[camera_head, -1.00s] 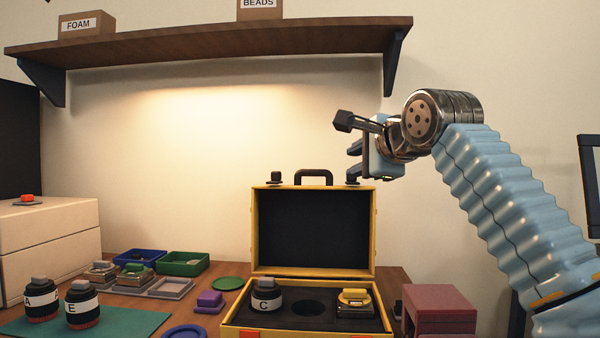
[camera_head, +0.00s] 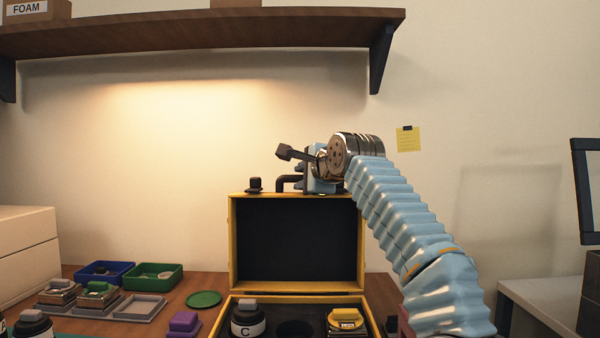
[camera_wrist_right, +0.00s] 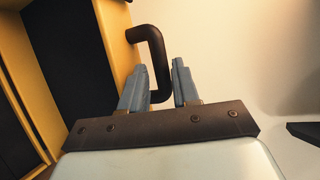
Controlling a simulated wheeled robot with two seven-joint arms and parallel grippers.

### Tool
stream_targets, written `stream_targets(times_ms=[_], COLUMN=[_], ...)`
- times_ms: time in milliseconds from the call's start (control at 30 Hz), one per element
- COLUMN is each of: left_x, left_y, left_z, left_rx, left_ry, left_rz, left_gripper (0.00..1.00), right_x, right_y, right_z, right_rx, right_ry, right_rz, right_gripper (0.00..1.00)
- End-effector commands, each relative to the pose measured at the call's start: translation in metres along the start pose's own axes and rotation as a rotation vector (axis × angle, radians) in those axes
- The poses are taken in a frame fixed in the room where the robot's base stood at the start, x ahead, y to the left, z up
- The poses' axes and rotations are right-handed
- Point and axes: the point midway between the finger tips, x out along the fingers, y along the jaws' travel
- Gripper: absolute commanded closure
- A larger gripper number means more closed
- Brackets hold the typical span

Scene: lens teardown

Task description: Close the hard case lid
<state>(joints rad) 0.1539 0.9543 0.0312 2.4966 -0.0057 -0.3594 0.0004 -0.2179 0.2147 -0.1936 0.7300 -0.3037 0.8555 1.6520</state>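The yellow hard case (camera_head: 218,318) stands on the table with its lid (camera_head: 233,245) upright, showing the black lining. The lid's dark handle (camera_head: 284,181) is on its top edge, partly hidden by my right gripper (camera_head: 306,178). In the right wrist view, the handle (camera_wrist_right: 150,36) reaches between the fingers of my right gripper (camera_wrist_right: 160,78). The fingers are apart, one on each side of the handle's end, and I see no clear grip. My left gripper is not in view.
In the case's base are a jar marked C (camera_head: 247,322), a round empty hole (camera_head: 295,328) and a yellow-topped part (camera_head: 347,320). Blue (camera_head: 105,272) and green (camera_head: 154,276) trays lie at left. A wooden shelf (camera_head: 210,35) hangs above.

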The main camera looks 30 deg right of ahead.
Motion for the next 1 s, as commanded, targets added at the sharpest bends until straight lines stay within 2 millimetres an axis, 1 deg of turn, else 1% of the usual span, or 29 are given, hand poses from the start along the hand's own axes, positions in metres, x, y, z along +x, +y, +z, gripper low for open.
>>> stream_targets(times_ms=[33, 100, 200, 467, 667, 700, 1000], left_x=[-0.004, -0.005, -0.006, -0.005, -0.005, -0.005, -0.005], left_y=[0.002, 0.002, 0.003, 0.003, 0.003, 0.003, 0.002], left_z=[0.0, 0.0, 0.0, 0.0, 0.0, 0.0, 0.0], left_rx=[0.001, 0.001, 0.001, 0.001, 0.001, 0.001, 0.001], left_ry=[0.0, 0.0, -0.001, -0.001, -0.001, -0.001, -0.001], left_rz=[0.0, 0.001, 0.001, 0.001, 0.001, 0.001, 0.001], left_gripper=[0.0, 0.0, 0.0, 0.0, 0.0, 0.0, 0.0], right_x=[0.006, 0.013, 0.018, 0.019, 0.019, 0.019, 0.019], right_y=[-0.002, -0.001, 0.0, 0.0, 0.0, 0.0, 0.001], right_z=[0.0, 0.0, 0.0, 0.0, 0.0, 0.0, 0.0], right_rx=[0.0, 0.0, 0.001, 0.001, 0.001, 0.001, 0.0], right_ry=[0.001, 0.001, 0.001, -0.001, 0.0, 0.0, -0.001], right_rz=[0.001, 0.0, 0.0, 0.0, 0.0, 0.0, -0.001], right_gripper=[0.69, 0.69, 0.69, 0.69, 0.99, 1.0, 1.0])
